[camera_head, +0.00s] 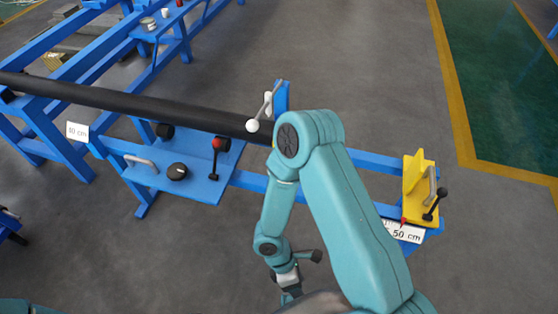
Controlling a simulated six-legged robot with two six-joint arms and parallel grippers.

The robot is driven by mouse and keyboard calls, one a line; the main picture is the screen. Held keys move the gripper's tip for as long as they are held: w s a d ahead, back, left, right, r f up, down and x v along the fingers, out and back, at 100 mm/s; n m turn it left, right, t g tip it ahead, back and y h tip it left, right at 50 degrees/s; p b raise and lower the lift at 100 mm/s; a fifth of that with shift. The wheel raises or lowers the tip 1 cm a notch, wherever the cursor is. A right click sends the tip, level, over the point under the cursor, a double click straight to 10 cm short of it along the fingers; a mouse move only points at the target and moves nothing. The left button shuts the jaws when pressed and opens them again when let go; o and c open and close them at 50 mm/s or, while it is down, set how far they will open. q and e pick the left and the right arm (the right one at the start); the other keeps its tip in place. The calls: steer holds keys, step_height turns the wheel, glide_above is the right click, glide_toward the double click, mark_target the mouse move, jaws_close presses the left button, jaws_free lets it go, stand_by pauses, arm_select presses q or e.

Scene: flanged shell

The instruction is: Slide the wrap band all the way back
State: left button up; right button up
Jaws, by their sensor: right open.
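A long black pipe (130,102) runs from the left edge to the middle, resting on a blue frame. At its right end stands a blue upright with a metal lever and white ball knobs (253,126). I cannot tell for sure which part is the wrap band; none is clearly visible, and my right arm hides part of the area right of the pipe end. My right gripper (289,294) is open, low at the bottom centre, in front of the frame and apart from it. My left gripper is out of view.
A blue plate (196,182) carries a grey handle, a black knob and a red-topped lever (216,145). A yellow bracket (417,187) with a black-knobbed lever stands at the frame's right end by a "50 cm" label (406,234). A "10 cm" label (77,132) is at left. Grey floor in front is clear.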

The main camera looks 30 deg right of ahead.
steer(key=w+d+f+n+t+h+b, duration=0.45)
steer(key=w+d+f+n+h, duration=0.2)
steer(key=w+d, duration=0.3)
steer(key=w+a+r+n+t+h+b, duration=0.1)
steer(key=w+r+n+t+h+b, duration=0.25)
steer(key=w+t, duration=0.45)
steer(key=w+r+n+t+h+b, duration=0.25)
steer(key=w+r+t, duration=0.25)
steer(key=w, duration=0.8)
arm_select(q)
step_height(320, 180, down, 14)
steer(key=b, duration=0.1)
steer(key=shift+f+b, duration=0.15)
steer(key=shift+b, duration=0.15)
arm_select(e)
steer(key=x, duration=1.5)
steer(key=shift+d, duration=0.2)
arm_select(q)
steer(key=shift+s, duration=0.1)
arm_select(e)
steer(key=shift+w+n, duration=0.1)
steer(key=shift+n, duration=0.15)
